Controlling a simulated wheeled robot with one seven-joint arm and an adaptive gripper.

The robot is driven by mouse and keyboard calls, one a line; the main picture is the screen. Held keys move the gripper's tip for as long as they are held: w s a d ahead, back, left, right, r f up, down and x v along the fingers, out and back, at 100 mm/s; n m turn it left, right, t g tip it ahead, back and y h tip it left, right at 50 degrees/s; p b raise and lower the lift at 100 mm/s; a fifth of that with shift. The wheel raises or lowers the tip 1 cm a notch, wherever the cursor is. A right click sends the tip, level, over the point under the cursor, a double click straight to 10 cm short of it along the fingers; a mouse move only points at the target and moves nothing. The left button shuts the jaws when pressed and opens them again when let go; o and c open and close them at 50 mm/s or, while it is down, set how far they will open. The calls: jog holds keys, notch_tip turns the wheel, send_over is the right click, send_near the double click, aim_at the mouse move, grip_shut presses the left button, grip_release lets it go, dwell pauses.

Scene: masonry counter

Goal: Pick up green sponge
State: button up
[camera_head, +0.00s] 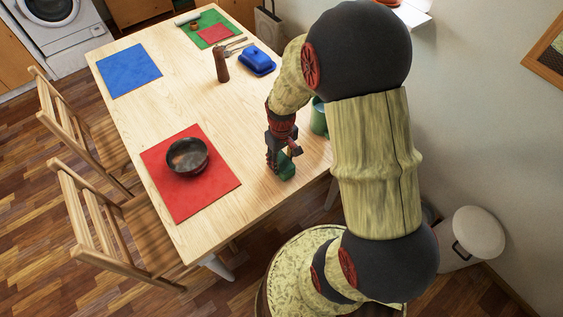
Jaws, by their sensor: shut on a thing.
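The green sponge (287,171) is a small dark green block at the right side of the wooden table, near its edge. My gripper (279,160) points down from above and is shut on the sponge. The fingers cover part of the sponge. I cannot tell whether the sponge touches the tabletop or is slightly above it.
A green cup (319,117) stands close by, partly behind my arm. A blue butter dish (258,61) and brown pepper mill (221,65) stand farther back. The table (185,80) is clear between them.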

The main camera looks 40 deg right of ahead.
aim_at(282, 161)
jog(key=shift+r, duration=0.6)
notch_tip(282, 161, up, 2)
jog(key=shift+s+r+p, duration=0.1)
jog(key=shift+r+p, duration=0.15)
jog(key=shift+p, duration=0.4)
jog(key=s+r+p, duration=0.1)
jog(key=s+r, duration=0.1)
jog(key=s+r+p, duration=0.1)
jog(key=s+r, duration=0.1)
jog(key=r, duration=0.1)
jog(key=shift+s+d+r, duration=0.1)
jog(key=shift+s+r, duration=0.1)
jog(key=shift+r, duration=0.05)
jog(key=s+r+p, duration=0.2)
jog(key=s+r, duration=0.1)
jog(key=s, duration=0.6)
jog(key=shift+s+r, duration=0.2)
jog(key=shift+r, duration=0.15)
jog(key=shift+d, duration=0.1)
jog(key=o, duration=0.3)
jog(key=shift+p, duration=0.3)
jog(key=c, duration=0.5)
